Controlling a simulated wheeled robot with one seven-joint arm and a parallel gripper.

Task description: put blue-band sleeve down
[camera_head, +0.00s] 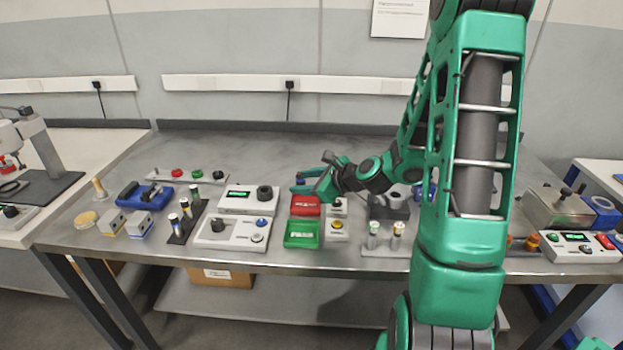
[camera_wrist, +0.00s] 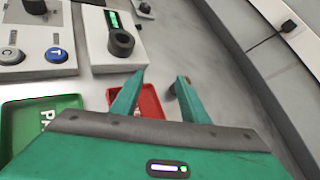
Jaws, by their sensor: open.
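My gripper (camera_head: 302,183) is open above the back of the red tray (camera_head: 305,206). In the wrist view its two fingers (camera_wrist: 161,77) stand apart, with the red tray (camera_wrist: 152,101) below. A small pale thing shows in that tray beside the left finger. A small dark upright piece (camera_wrist: 178,87) shows by the right finger; I cannot tell whether they touch. Several small banded cylinders (camera_head: 185,208) stand in a dark rack (camera_head: 177,238) to the left. I cannot make out for sure which piece is the blue-band sleeve.
The green tray (camera_head: 302,235) is in front of the red one. Two white control boxes (camera_head: 232,235) with knobs stand left of the trays. A grey rack (camera_head: 385,250) with two small cylinders stands to the right.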

